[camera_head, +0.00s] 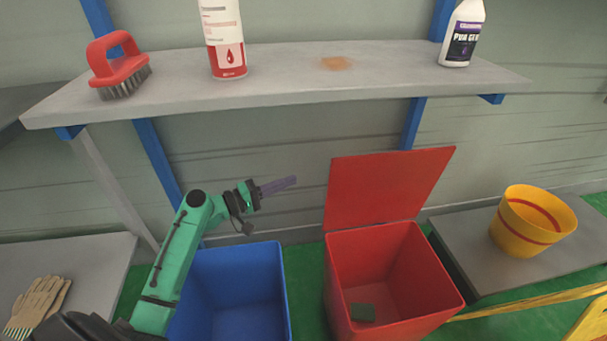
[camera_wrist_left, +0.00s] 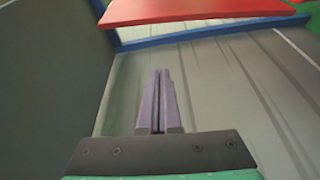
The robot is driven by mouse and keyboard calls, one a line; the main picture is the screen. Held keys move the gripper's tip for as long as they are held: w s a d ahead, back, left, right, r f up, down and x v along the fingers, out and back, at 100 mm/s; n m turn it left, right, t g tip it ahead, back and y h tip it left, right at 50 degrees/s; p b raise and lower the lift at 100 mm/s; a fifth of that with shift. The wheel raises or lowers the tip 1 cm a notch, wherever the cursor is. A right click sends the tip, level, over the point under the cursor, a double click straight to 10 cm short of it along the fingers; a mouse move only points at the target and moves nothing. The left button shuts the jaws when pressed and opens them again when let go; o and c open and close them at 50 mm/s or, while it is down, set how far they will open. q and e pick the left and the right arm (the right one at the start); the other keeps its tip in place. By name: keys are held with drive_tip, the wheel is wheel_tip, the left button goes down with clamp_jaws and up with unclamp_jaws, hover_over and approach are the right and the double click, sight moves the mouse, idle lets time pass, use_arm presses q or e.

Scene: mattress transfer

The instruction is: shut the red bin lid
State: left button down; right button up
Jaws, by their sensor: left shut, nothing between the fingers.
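The red bin (camera_head: 385,275) stands on the floor right of centre. Its red lid (camera_head: 388,187) is open, standing up at the back of the bin and leaning slightly back. My left gripper (camera_head: 293,180) has purple fingers pressed together with nothing between them. In the head view it is left of the lid, apart from it, above the back of the blue bin and pointing right. In the left wrist view the shut fingers (camera_wrist_left: 158,100) point towards a red panel (camera_wrist_left: 175,10), probably the lid. My right gripper is not in view.
A blue bin (camera_head: 240,290) stands left of the red one. A dark green block (camera_head: 362,312) lies in the red bin. The shelf (camera_head: 290,82) above holds a brush (camera_head: 118,65) and two bottles. A yellow bucket (camera_head: 530,222) sits at right, gloves (camera_head: 38,303) at left.

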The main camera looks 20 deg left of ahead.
use_arm(q)
drive_tip(key=w+d+p, duration=0.1)
drive_tip(key=w+d, duration=0.2)
drive_tip(key=d, duration=0.5)
drive_tip(key=shift+w, duration=0.3)
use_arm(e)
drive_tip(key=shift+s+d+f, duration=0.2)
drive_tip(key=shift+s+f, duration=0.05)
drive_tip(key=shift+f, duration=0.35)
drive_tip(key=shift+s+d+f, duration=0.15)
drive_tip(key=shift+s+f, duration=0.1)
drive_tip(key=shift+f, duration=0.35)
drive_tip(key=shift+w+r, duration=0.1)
